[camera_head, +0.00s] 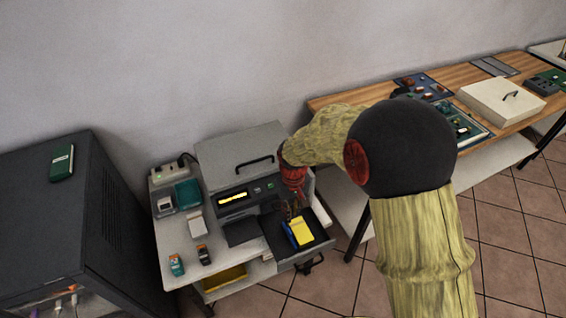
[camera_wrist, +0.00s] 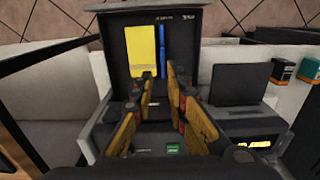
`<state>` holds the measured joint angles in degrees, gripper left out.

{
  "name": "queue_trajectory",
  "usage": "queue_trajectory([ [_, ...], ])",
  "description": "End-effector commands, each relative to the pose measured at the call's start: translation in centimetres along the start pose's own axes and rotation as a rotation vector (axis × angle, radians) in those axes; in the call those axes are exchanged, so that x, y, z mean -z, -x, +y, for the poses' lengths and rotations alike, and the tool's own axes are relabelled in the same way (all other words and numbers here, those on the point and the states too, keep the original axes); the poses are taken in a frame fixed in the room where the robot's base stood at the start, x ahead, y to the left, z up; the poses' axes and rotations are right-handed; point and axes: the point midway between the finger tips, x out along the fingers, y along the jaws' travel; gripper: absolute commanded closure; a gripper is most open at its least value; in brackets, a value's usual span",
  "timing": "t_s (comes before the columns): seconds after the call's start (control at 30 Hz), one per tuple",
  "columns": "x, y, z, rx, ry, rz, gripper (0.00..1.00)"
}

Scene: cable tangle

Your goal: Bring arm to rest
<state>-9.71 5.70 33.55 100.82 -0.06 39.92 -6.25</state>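My arm reaches from the right over a grey machine with a handled lid (camera_head: 240,150) on a white cart. My gripper (camera_head: 294,208) points down at the machine's front, above an open dark drawer (camera_head: 318,246). In the wrist view my gripper (camera_wrist: 160,78) has its yellow-padded fingers apart, with nothing seen between them. Beyond the fingertips a yellow item (camera_wrist: 141,50) and a blue stick-like item (camera_wrist: 162,48) lie in the drawer. I cannot tell whether the fingers touch the drawer or the machine.
The white cart (camera_head: 172,236) holds small devices and a power strip (camera_head: 172,173). A dark cabinet (camera_head: 40,215) stands at left. A wooden workbench (camera_head: 345,101) with circuit boards and a cream box (camera_head: 500,101) stands at right, close to my arm. Tiled floor (camera_head: 325,285) shows in front.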

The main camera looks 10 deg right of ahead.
Motion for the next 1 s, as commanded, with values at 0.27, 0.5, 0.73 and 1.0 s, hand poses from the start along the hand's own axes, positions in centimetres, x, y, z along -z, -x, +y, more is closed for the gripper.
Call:
queue_trajectory([
  [0.27,-1.2,-0.3,-0.1,0.003,-0.02,-0.033,0.85],
  [0.5,-6.9,2.6,-0.5,0.008,-0.062,-0.091,0.85],
  [0.73,-11.4,9.5,0.0,0.002,-0.116,-0.025,0.85],
  [1.0,-17.9,17.9,0.7,-0.014,-0.19,0.145,0.85],
])
